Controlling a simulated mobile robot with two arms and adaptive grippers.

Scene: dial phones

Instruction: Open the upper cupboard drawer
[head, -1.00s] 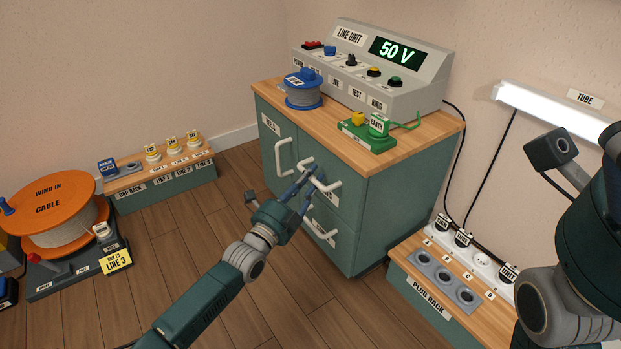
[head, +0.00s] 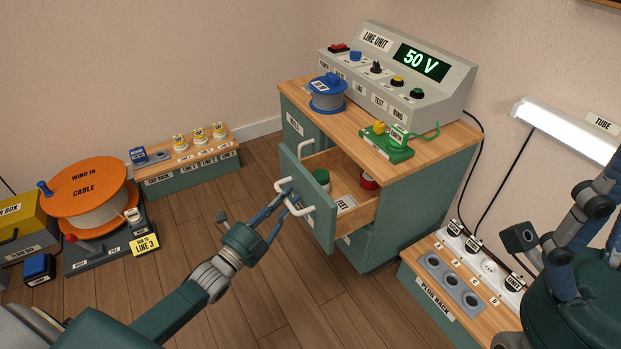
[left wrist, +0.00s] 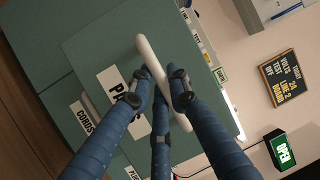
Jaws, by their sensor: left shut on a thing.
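The upper cupboard drawer (head: 308,208) is pulled out of the green cupboard (head: 405,215). Inside it show a green-topped item, a red item and a white labelled item. My left gripper (head: 287,200) is shut on the drawer's white handle (head: 301,208). In the left wrist view my left fingers (left wrist: 163,85) close around the white handle bar (left wrist: 150,62), in front of the drawer front (left wrist: 95,50) with its partly hidden label. My right arm is at the right edge of the head view, with one gripper part (head: 520,238) showing; its jaws cannot be made out.
The line unit (head: 400,75), a blue reel (head: 327,93) and a green earth block (head: 387,143) stand on the cupboard top. The plug rack (head: 425,285) is close at right. A cable winder (head: 88,195) and cap rack (head: 190,165) stand at left. Floor in front is clear.

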